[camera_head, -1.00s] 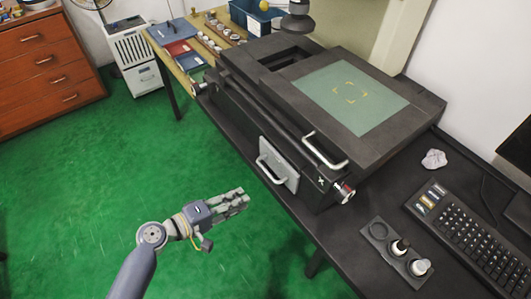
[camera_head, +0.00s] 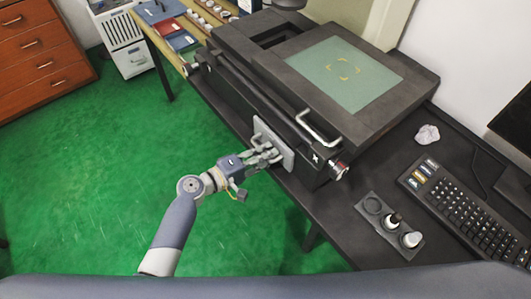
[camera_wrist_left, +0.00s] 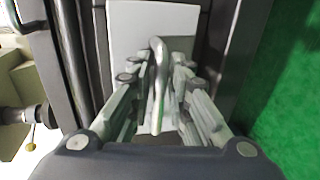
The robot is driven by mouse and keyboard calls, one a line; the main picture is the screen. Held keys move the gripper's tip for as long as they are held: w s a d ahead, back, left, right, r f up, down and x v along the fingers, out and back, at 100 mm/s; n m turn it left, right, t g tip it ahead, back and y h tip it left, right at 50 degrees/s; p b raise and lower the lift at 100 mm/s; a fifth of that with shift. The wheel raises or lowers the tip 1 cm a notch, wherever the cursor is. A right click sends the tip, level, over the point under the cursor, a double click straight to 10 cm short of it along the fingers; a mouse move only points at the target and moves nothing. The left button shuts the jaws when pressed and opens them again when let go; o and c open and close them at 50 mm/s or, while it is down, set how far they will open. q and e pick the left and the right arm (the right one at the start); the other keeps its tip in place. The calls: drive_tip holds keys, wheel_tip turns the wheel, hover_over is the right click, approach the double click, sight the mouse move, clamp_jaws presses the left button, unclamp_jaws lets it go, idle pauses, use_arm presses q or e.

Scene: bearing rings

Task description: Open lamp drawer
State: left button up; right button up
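The lamp drawer has a light grey front panel (camera_head: 285,151) on the near side of the black machine (camera_head: 240,112), and it looks shut. In the left wrist view its panel (camera_wrist_left: 180,18) fills the top middle. Its pale bar handle (camera_wrist_left: 158,88) stands out between the two fingers of my left gripper (camera_wrist_left: 156,74). The fingers are open on either side of the handle, with gaps visible. In the head view my left gripper (camera_head: 268,157) is at the panel and partly hides the handle. My right gripper is not in view.
Another bar handle (camera_head: 318,133) and a round knob (camera_head: 338,171) are close to the drawer. A black holder with bottles (camera_head: 389,224), a keyboard (camera_head: 465,212) and crumpled paper (camera_head: 427,134) lie on the dark table. The green floor (camera_head: 110,180) on the left is clear.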

use_arm(q)
clamp_jaws()
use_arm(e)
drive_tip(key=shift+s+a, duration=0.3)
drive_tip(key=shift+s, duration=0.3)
use_arm(q)
drive_tip(key=f+b+v, duration=0.2)
drive_tip(key=v, duration=0.9)
drive_tip(key=shift+s+a+b, duration=0.3)
drive_tip(key=shift+a, duration=0.15)
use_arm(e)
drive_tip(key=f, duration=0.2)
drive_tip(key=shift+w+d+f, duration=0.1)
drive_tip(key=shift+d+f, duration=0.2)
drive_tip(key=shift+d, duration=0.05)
use_arm(q)
drive_tip(key=shift+f, duration=0.15)
unclamp_jaws()
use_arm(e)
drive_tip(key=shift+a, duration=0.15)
